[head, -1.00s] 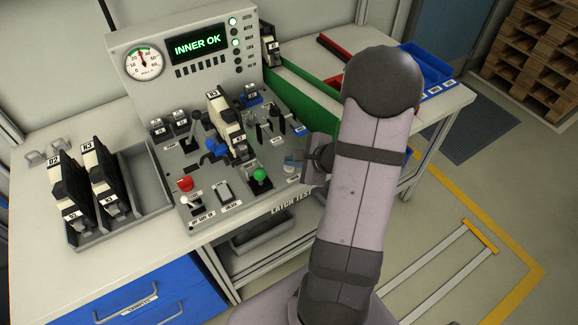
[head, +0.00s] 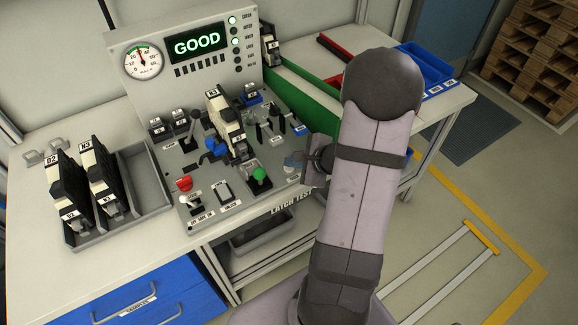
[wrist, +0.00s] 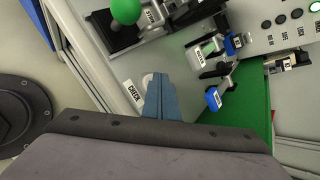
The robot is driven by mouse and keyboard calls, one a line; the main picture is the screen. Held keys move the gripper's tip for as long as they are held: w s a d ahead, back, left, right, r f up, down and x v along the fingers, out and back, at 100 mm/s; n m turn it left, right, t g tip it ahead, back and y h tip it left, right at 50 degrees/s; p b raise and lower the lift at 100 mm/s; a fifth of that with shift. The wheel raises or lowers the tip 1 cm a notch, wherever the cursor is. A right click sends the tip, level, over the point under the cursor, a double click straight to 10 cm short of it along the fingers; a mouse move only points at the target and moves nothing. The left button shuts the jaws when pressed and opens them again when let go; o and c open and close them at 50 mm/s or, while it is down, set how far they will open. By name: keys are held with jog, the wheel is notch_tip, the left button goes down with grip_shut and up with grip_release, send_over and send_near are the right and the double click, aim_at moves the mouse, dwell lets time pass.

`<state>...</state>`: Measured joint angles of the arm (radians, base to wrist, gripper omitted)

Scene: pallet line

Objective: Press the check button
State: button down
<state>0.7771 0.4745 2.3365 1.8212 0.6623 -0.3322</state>
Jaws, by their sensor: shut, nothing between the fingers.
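The pale round check button (wrist: 148,79) shows in the wrist view beside its CHECK label (wrist: 133,93). My gripper's blue fingers (wrist: 159,84) are shut and empty, with their tips at the button's right edge. Whether they touch it or press it down I cannot tell. In the head view my gripper (head: 290,162) is at the right front of the grey test panel (head: 178,160), and the button is hard to make out there. The panel display (head: 197,43) reads GOOD.
A tall black and cream unit (head: 226,125) stands on the panel. A green knob (head: 260,175) and a red button (head: 184,184) are near the panel's front. A grey tray (head: 150,190) with two similar units is at left. A blue bin (head: 425,65) is at back right.

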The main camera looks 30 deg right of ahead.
aim_at(292, 170)
jog(key=shift+f, duration=0.15)
dwell(0.5)
jog(key=shift+r+p, duration=0.45)
jog(key=shift+r, duration=0.5)
jog(key=shift+r, duration=0.1)
notch_tip(292, 170, up, 5)
jog(key=p, duration=0.3)
jog(key=shift+p, duration=0.3)
dwell(0.5)
